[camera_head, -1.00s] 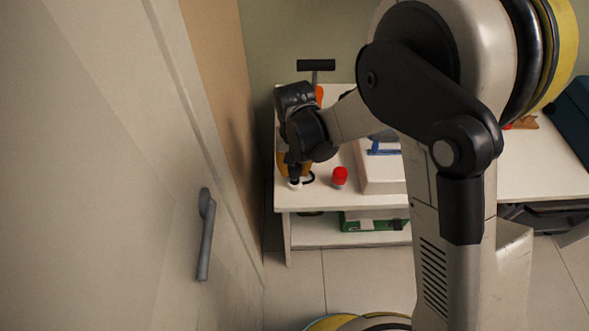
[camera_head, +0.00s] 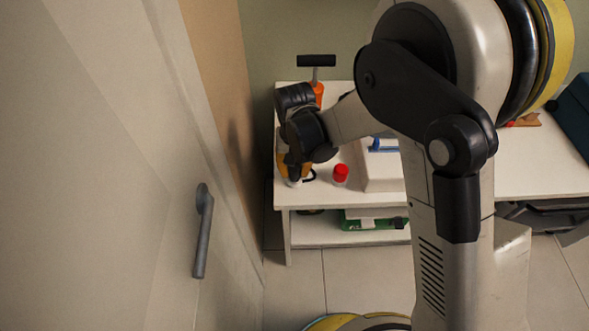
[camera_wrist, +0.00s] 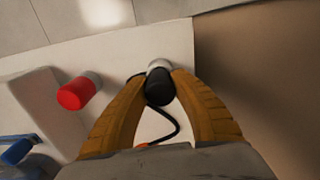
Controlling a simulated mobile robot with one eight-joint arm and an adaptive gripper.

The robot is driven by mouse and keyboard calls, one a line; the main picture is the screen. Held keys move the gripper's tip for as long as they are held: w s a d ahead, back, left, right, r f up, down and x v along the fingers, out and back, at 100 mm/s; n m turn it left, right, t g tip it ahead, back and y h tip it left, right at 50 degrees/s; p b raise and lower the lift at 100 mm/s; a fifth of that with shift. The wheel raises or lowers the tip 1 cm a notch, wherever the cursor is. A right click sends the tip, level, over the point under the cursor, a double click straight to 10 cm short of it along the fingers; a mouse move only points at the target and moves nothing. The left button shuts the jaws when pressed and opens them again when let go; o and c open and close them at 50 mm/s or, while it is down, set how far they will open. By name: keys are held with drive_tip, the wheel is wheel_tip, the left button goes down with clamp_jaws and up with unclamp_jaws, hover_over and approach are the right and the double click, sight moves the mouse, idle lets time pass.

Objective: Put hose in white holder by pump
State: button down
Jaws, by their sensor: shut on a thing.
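The black hose end (camera_wrist: 160,92) is between the two yellow fingers of my gripper (camera_wrist: 164,76) in the wrist view. My gripper is shut on it. The white holder (camera_wrist: 158,64) shows just beyond the hose tip; whether the tip is inside it or only above it I cannot tell. The thin black hose (camera_wrist: 176,119) loops from the right of the tip back toward an orange part. In the head view the orange pump (camera_head: 319,92) with its black T-handle (camera_head: 316,60) stands behind my wrist, partly hidden. The white holder (camera_head: 294,183) sits near the table's front left.
A red-capped item (camera_head: 341,172) stands right of the holder on the white table (camera_head: 326,196). A white box with a blue handle (camera_head: 383,176) is further right. A lower shelf holds a green item (camera_head: 352,222). A door with a grey handle (camera_head: 203,232) is at left.

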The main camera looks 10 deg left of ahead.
drive_tip(key=shift+f+b, duration=0.3)
drive_tip(key=shift+f, duration=0.35)
drive_tip(key=c, duration=1.1)
unclamp_jaws()
drive_tip(key=shift+r, duration=0.15)
wheel_tip(320, 180, up, 12)
drive_tip(key=shift+f, duration=0.1)
